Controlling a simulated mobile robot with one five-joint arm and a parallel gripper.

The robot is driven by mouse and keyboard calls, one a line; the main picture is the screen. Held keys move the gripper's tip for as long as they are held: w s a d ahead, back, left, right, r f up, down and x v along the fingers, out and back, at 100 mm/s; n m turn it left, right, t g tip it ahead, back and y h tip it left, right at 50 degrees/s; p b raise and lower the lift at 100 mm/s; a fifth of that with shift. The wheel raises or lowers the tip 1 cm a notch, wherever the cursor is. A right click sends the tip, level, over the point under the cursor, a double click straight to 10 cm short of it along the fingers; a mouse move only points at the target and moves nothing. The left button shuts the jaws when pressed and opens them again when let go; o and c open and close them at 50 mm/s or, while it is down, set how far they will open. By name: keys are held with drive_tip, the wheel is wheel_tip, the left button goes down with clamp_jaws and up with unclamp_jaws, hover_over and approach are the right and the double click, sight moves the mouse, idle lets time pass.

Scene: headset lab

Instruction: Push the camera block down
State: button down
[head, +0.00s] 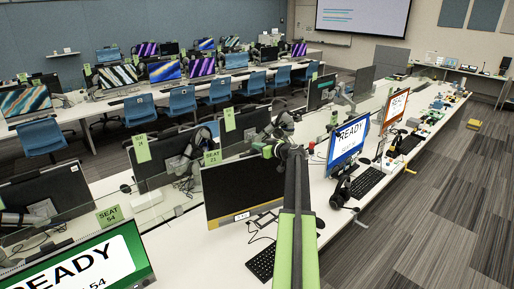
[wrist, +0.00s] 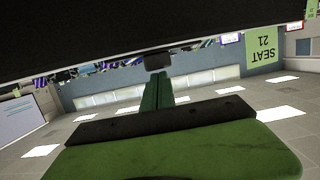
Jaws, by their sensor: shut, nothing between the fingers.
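The wrist view is upside down. In it a small dark camera block (wrist: 158,62) sticks out from the edge of a large black monitor (wrist: 120,25). My gripper (wrist: 157,78) has its green fingers together and empty, with the tips right at the block; I cannot tell whether they touch it. In the head view my gripper (head: 268,150) is at the top edge of the dark-screened monitor (head: 243,188) beside the SEAT 21 sign (head: 212,157). The camera block cannot be made out there.
A blue READY monitor (head: 347,143) and an orange one (head: 396,107) stand to the right. A keyboard (head: 262,262) lies in front of the dark monitor, and a headset (head: 340,192) is right of my arm.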

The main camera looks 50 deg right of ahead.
sight(257, 155)
drive_tip(key=shift+r, duration=0.1)
wheel_tip(257, 155, up, 4)
drive_tip(key=p, duration=0.4)
drive_tip(key=shift+w+a+r, duration=0.1)
drive_tip(key=shift+w, duration=0.05)
drive_tip(key=p+v, duration=0.2)
drive_tip(key=v, duration=0.8)
drive_tip(key=w+a+f+n+g+y+b, duration=0.1)
drive_tip(key=w+a+f+g+y+b, duration=0.15)
drive_tip(key=a+f, duration=0.65)
drive_tip(key=w+a+f+g+y+b, duration=0.1)
drive_tip(key=w+a+f+g+b, duration=0.25)
drive_tip(key=a, duration=1.05)
drive_tip(key=w+a+f+n+g+y+b, duration=0.1)
drive_tip(key=w+a+f+y+b, duration=0.15)
drive_tip(key=a+f, duration=0.7)
drive_tip(key=s+a+f+g+h+b, duration=0.1)
drive_tip(key=s+a+f+b, duration=0.3)
drive_tip(key=a, duration=0.6)
drive_tip(key=s+a+f+g+h+b, duration=0.2)
drive_tip(key=s+a+f+g+b, duration=0.2)
drive_tip(key=a, duration=0.6)
drive_tip(key=s+a+f+m+g+h+b, duration=0.1)
drive_tip(key=s+a+f+g+h+b, duration=0.1)
drive_tip(key=s+a+f, duration=0.5)
drive_tip(key=a+f+g+b, duration=0.1)
drive_tip(key=a+f+b, duration=0.1)
drive_tip(key=a, duration=0.1)
